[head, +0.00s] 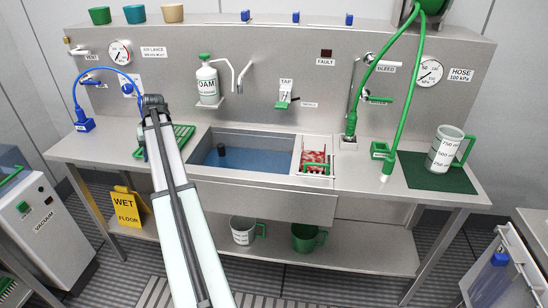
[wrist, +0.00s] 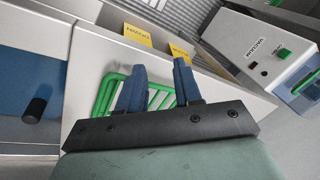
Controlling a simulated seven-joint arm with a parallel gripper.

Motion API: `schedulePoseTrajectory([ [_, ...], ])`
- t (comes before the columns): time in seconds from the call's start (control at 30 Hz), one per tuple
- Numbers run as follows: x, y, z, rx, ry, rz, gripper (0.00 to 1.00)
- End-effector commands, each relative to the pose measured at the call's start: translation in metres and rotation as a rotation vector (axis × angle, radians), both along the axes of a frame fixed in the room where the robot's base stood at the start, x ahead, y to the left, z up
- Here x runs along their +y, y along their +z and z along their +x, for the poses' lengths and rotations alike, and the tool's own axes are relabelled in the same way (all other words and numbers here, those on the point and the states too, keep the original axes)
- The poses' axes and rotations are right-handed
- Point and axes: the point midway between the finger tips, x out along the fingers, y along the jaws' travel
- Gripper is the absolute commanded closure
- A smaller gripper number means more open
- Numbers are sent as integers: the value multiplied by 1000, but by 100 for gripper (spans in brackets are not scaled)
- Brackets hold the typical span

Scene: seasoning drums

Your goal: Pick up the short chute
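I cannot make out anything that is clearly a short chute in either view. My gripper (head: 152,103) is over the left part of the steel bench, above the green rack (head: 182,136). In the wrist view its two blue fingers (wrist: 159,68) stand apart with nothing between them. The green rack (wrist: 104,96) lies below and beyond the fingers there. My arm and gripper hide part of the rack in the head view.
A sink (head: 206,166) with blue water and a black knob (head: 221,150) is right of the rack. A red-filled tray (head: 315,158) sits at its right end. A measuring jug (head: 443,150), green hose (head: 398,100) and foam bottle (head: 207,82) stand around. A yellow sign (head: 126,208) is below.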

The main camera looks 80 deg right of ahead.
Motion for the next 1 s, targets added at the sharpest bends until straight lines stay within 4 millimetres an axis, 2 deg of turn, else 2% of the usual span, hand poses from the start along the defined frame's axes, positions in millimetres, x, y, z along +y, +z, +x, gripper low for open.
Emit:
schedulePoseTrajectory([
  [0.03,-13,6,-26,0,-36,-16,66],
  [0.2,-49,22,-101,3,-144,-72,66],
  [0.5,-89,49,-239,27,-335,-167,66],
  [0.77,-101,72,-361,60,-499,-245,66],
  [0.9,-98,83,-425,84,-586,-286,66],
  [1.0,-94,90,-464,101,-640,-311,66],
])
